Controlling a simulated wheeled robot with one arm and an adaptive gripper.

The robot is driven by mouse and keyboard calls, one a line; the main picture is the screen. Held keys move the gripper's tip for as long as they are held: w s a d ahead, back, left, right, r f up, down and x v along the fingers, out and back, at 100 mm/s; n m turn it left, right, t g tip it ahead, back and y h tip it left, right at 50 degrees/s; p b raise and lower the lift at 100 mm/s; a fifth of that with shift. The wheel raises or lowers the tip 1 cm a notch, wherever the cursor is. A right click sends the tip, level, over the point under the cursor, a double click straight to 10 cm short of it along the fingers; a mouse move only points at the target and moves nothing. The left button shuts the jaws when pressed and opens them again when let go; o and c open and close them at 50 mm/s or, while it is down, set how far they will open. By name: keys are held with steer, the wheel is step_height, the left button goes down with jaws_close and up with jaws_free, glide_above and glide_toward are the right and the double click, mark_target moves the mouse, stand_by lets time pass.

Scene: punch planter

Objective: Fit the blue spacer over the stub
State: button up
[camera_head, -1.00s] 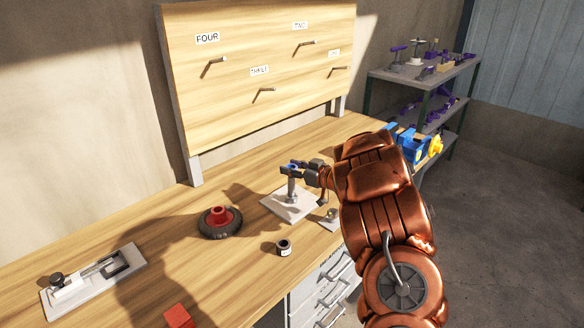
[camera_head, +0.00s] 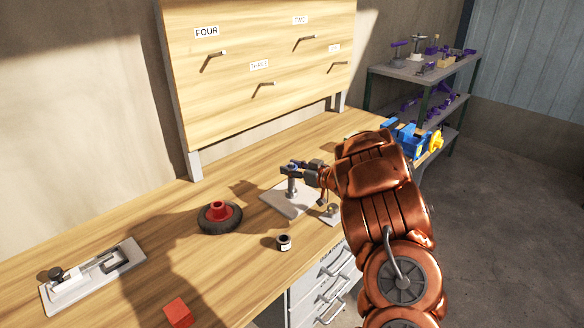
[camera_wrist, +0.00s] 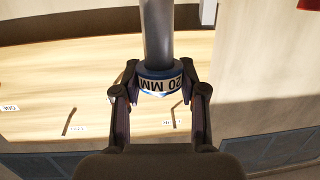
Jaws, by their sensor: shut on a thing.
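The blue spacer (camera_wrist: 160,73) is a short ring with a white "20 MM" label, held between the two fingers of my gripper (camera_wrist: 160,100). In the head view my gripper (camera_head: 303,168) is at the top of an upright grey post, the stub (camera_head: 291,187), which stands on a pale square base plate (camera_head: 274,197). The post also shows in the wrist view (camera_wrist: 158,32), where its end meets the rim of the spacer. I cannot tell how far the spacer sits around it. In the head view the spacer is small and dark at the post top.
A black wheel with a red hub (camera_head: 220,217), a small dark cup (camera_head: 284,242), a red block (camera_head: 178,313) and a grey slide fixture (camera_head: 93,278) lie on the bench. A pegboard (camera_head: 255,70) stands behind. A blue and yellow vise (camera_head: 409,138) is beyond my arm.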

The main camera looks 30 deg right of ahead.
steer(key=shift+f+b, duration=0.75)
steer(key=shift+f, duration=1.1)
steer(key=shift+r, duration=0.15)
steer(key=shift+r+p, duration=2.95)
steer(key=shift+r, duration=1)
steer(key=shift+p, duration=0.4)
stand_by(0.3)
steer(key=shift+f+b, duration=0.45)
steer(key=shift+f, duration=0.6)
